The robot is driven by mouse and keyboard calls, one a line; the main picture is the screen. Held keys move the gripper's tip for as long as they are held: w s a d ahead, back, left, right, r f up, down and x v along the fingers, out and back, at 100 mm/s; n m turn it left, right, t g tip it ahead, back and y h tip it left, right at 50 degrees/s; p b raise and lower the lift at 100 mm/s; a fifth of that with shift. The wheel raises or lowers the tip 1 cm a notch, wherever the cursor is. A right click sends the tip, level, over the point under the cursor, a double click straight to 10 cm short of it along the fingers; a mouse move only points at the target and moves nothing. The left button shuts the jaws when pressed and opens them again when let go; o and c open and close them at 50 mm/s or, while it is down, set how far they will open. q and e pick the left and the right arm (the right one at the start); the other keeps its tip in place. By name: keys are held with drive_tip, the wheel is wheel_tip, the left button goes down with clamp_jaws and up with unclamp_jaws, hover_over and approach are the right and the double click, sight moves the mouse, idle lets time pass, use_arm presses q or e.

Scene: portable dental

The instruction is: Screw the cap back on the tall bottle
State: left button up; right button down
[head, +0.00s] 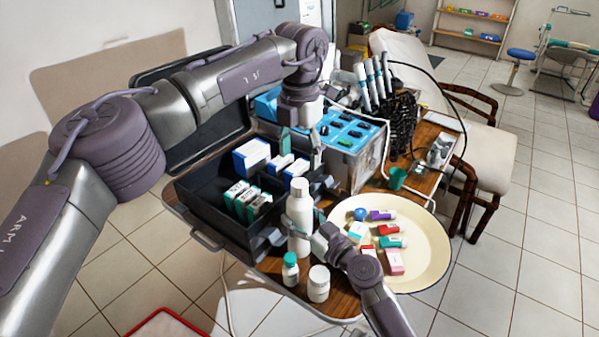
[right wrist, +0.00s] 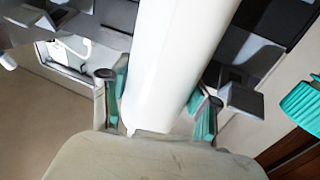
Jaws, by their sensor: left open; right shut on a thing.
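The tall white bottle (head: 300,222) stands upright at the front of the wooden table. A white cap (head: 299,187) appears to sit on its top; I cannot tell how tightly it is seated. My right gripper (head: 318,232) is shut around the bottle's body from the right. In the right wrist view the white bottle (right wrist: 175,60) lies between the teal-padded fingers (right wrist: 165,105). My left gripper (head: 301,146) points down, open and empty, above the bottle's top, with a gap between them.
A small teal-capped bottle (head: 290,270) and a white jar (head: 318,284) stand in front of the tall bottle. A cream basin (head: 432,245) with small boxes and tubes and a blue round item (head: 361,214) is on the right. A black case (head: 205,215) with boxes is on the left.

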use_arm(q)
wheel_tip(320, 180, up, 4)
drive_tip(key=shift+f, duration=0.1)
use_arm(e)
drive_tip(key=shift+c, duration=1)
unclamp_jaws()
drive_tip(key=v, duration=1.2)
use_arm(q)
drive_tip(key=shift+d+f, duration=0.1)
use_arm(e)
drive_tip(key=shift+d, duration=0.1)
